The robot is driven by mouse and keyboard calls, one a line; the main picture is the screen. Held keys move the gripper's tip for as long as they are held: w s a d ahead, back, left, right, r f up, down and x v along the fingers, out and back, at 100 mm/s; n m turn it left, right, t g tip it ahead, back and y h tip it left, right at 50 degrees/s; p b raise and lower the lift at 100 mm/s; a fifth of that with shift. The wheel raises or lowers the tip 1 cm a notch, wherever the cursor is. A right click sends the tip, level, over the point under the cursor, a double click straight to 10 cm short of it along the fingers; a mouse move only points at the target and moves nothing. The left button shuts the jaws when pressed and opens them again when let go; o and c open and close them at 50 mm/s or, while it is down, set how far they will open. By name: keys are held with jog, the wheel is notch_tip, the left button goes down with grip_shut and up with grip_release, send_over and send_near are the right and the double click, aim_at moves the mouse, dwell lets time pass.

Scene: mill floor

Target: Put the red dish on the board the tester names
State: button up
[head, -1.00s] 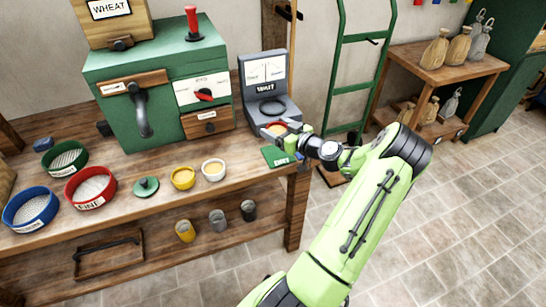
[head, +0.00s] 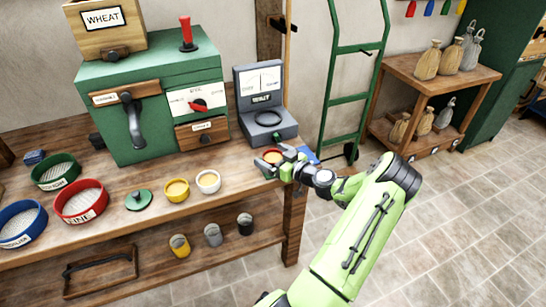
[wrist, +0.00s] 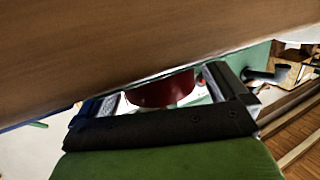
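The red dish (head: 272,156), with pale yellow contents, is at the bench's right end, in front of the grey tester (head: 266,110). My gripper (head: 281,163) reaches in from the right and is shut on the dish; in the wrist view the dish (wrist: 165,90) sits between both fingers. The tester's sign is blurred and seems to read WAIT. A blue board (head: 308,153) shows behind my gripper. The green board (head: 267,172) is mostly hidden under the dish and gripper, its label unreadable. I cannot tell whether the dish touches a board.
Yellow (head: 176,190) and white (head: 208,181) dishes stand left of my gripper, with a green lid (head: 139,199) and labelled sieves farther left. A green mill (head: 150,100) stands behind. A green hand truck (head: 350,98) stands beyond the bench's right end.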

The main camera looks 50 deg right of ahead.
jog(key=shift+r, duration=0.1)
jog(key=shift+s+r+p, duration=0.2)
jog(key=shift+p, duration=0.15)
jog(key=p+v, duration=0.1)
jog(key=v, duration=1.1)
jog(key=w+a+r+n+g+y, duration=0.3)
jog(key=w+a+g, duration=0.2)
jog(key=a, duration=0.6)
jog(key=w+a+r+n+g+y, duration=0.2)
jog(key=w+a+g+y, duration=0.3)
jog(key=a, duration=0.6)
jog(key=s+a+r+g+h, duration=0.1)
jog(key=s+a+r+h, duration=0.25)
jog(key=a, duration=0.25)
jog(key=s+a+r+g+h, duration=0.1)
jog(key=s+a+r+h, duration=0.1)
jog(key=a+r, duration=0.35)
jog(key=s+a+r+m+t, duration=0.1)
jog(key=s+a+r+m, duration=0.1)
jog(key=s+a, duration=0.3)
jog(key=s+m, duration=0.1)
jog(key=s, duration=0.3)
jog(key=shift+s+r+t, duration=0.3)
jog(key=shift+s, duration=0.05)
